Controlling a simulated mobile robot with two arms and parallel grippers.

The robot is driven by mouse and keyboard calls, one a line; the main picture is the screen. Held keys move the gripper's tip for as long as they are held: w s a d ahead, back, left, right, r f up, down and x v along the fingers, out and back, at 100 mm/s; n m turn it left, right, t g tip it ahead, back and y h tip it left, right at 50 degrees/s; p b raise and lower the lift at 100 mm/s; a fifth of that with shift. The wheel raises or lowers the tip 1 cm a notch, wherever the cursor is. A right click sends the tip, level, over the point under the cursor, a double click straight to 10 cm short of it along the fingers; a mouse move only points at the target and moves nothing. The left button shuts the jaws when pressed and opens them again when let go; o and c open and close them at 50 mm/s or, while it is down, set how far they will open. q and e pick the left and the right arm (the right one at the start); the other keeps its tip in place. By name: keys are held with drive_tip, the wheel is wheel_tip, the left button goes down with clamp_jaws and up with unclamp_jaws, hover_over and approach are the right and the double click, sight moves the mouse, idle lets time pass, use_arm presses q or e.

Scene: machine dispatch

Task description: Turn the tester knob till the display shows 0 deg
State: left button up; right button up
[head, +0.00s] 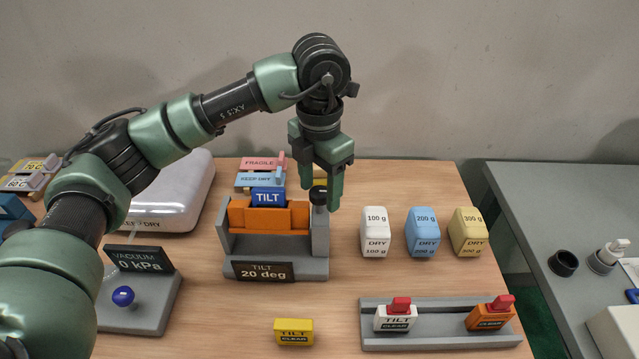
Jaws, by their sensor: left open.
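The tilt tester (228,240) is a grey stand with an orange cradle (270,217) that holds a blue block marked TILT. Its dark display (264,272) on the front reads 20 deg. The black tester knob (319,196) stands on top of the tester's right post. My left gripper (321,198) points down over the knob, open, with its fingers on either side of it. I cannot tell whether the fingers touch the knob. My right gripper is not in view.
A vacuum gauge (140,260) reading 0 kPa with a blue knob stands left. White, blue and yellow weights (423,233) stand right of the tester. A grey rack (440,338) and a yellow block (293,332) are in front. Coloured blocks stand behind the tester.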

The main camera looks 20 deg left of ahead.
use_arm(q)
clamp_jaws()
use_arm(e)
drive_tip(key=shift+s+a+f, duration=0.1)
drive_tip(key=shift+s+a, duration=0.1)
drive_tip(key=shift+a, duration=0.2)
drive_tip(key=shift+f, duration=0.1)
use_arm(q)
drive_tip(key=m+b, duration=0.3)
drive_tip(key=shift+f, duration=0.2)
drive_tip(key=m+b, duration=0.3)
drive_tip(key=m, duration=0.1)
drive_tip(key=m+b, duration=0.2)
drive_tip(key=m, duration=0.3)
drive_tip(key=shift+r, duration=0.15)
drive_tip(key=m+b, duration=0.1)
drive_tip(key=m, duration=0.2)
drive_tip(key=shift+r+m, duration=0.1)
drive_tip(key=shift+m, duration=1)
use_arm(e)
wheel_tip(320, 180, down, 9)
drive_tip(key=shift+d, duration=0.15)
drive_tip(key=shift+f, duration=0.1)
